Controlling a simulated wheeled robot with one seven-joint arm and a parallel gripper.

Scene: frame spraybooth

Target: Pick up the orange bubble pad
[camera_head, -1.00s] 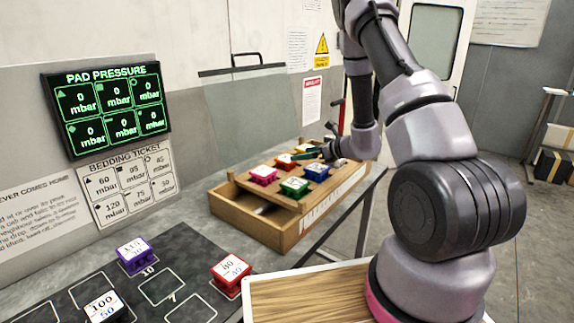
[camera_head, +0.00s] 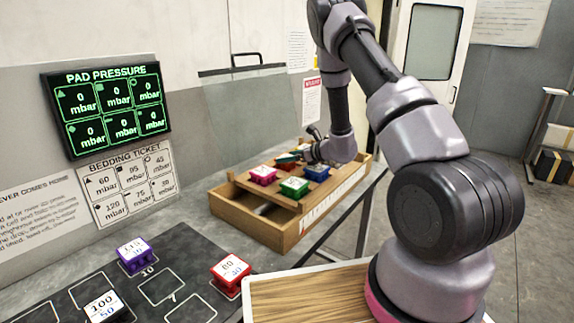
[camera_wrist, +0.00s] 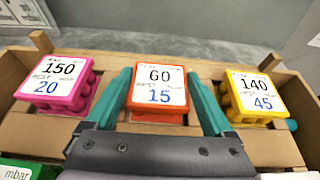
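The orange bubble pad (camera_wrist: 160,115) sits in the wooden rack in the middle of the wrist view, with a white label reading 60 over 15. My gripper (camera_wrist: 159,82) is open, with one teal finger on each side of the pad. I cannot tell whether the fingers touch it.
A magenta pad (camera_wrist: 83,92) is left of the orange one and a yellow pad (camera_wrist: 231,108) is right. Green (camera_head: 294,188) and blue (camera_head: 317,173) pads sit nearer in the wooden rack (camera_head: 250,228). Purple (camera_head: 134,254) and red (camera_head: 230,273) pads stand on the dark mat (camera_head: 70,290).

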